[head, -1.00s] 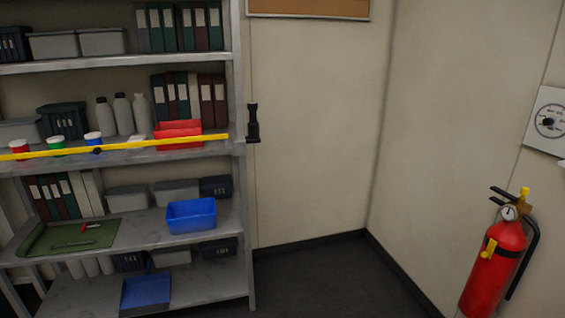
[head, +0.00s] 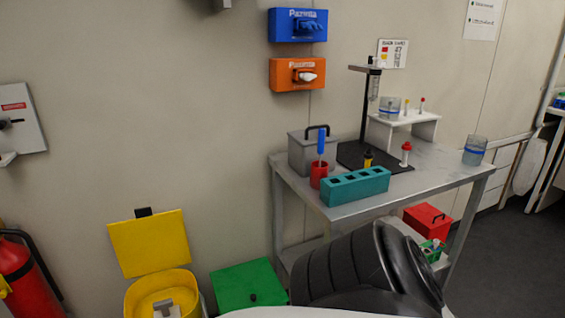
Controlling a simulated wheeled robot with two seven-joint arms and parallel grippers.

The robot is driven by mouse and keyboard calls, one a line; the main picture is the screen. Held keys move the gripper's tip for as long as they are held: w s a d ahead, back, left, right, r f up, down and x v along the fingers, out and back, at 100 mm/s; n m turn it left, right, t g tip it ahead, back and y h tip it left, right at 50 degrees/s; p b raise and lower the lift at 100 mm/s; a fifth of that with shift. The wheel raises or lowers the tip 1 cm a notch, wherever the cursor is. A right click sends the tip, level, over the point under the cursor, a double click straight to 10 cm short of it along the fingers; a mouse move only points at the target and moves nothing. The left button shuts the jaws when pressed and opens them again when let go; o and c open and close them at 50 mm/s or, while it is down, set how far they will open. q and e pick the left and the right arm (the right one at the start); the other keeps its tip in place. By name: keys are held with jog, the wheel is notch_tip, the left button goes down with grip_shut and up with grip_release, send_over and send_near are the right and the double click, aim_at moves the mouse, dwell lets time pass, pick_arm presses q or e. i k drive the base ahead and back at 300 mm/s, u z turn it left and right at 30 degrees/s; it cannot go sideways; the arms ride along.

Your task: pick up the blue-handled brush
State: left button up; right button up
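The blue-handled brush (head: 321,141) stands upright in a small red cup (head: 319,174), with its blue handle up and its lower end hidden in the cup. The cup is near the left front part of the grey metal table (head: 431,181), beside a teal block with square holes (head: 356,186). Neither of my grippers shows in the head view. A dark ribbed part at the bottom centre, in front of the table, looks like part of my own arm.
A grey box with a handle (head: 302,152), a black stand (head: 364,110) and a white rack (head: 404,128) are on the table. A glass beaker (head: 474,150) stands at its right edge. Yellow (head: 150,243) and green (head: 248,287) bins are on the left.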

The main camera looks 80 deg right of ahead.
aim_at(321, 132)
jog(key=z, duration=2)
